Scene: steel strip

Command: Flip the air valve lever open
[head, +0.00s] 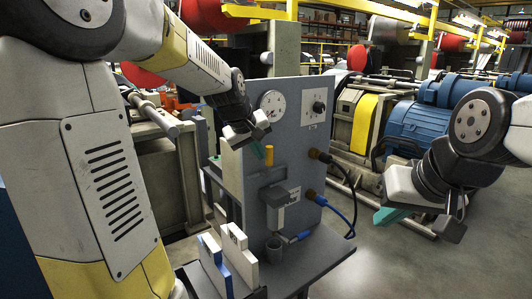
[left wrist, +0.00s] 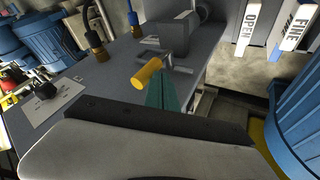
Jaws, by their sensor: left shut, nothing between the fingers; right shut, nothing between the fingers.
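The valve lever has a yellow grip (head: 269,155) and stands out on the face of the grey panel (head: 300,150). In the left wrist view the yellow grip (left wrist: 147,74) sits on a metal fitting (left wrist: 172,62). My left gripper (head: 259,151) is shut and empty, close beside the grip on its left in the head view. Its teal fingertips (left wrist: 162,95) show just beside the grip in the left wrist view; I cannot tell whether they touch it. My right gripper (head: 388,216) is shut and empty, out to the right of the panel.
A gauge (head: 273,103) and a dial (head: 318,107) are on the panel above the lever. A grey box (head: 281,208) and a cup (head: 273,248) are below it. Hoses (head: 343,208) hang at the panel's right. Upright labelled blocks (head: 240,258) stand in front.

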